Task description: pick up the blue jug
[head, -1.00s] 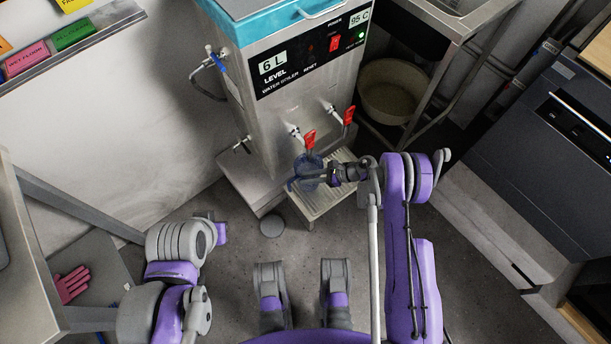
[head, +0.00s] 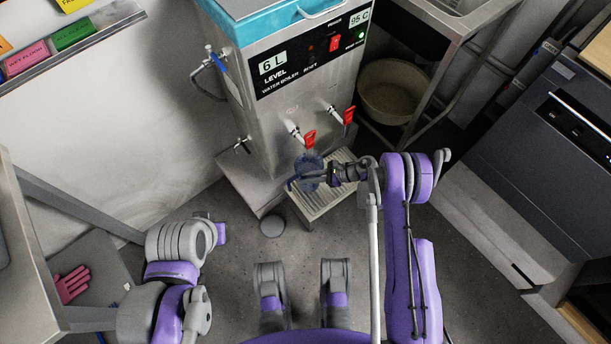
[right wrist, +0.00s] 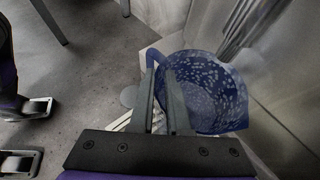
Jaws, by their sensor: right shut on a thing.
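The blue jug (head: 309,172) is by the left end of the drip tray, under the taps of the steel water boiler, in the head view. In the right wrist view the jug (right wrist: 205,92) shows its speckled inside, and its handle side is at the fingers. My right gripper (head: 322,174) reaches it from the right and is shut on it; the fingers (right wrist: 172,85) also show in the right wrist view. Whether the jug touches the tray is hard to tell. My left arm (head: 180,250) is low at the left; its fingers are not clearly shown.
The water boiler (head: 285,110) stands behind the jug, with red-handled taps (head: 309,139) close above it. The slatted drip tray (head: 335,195) lies below. A beige bucket (head: 391,92) is under the sink at the right. A pink glove (head: 72,284) lies at the lower left.

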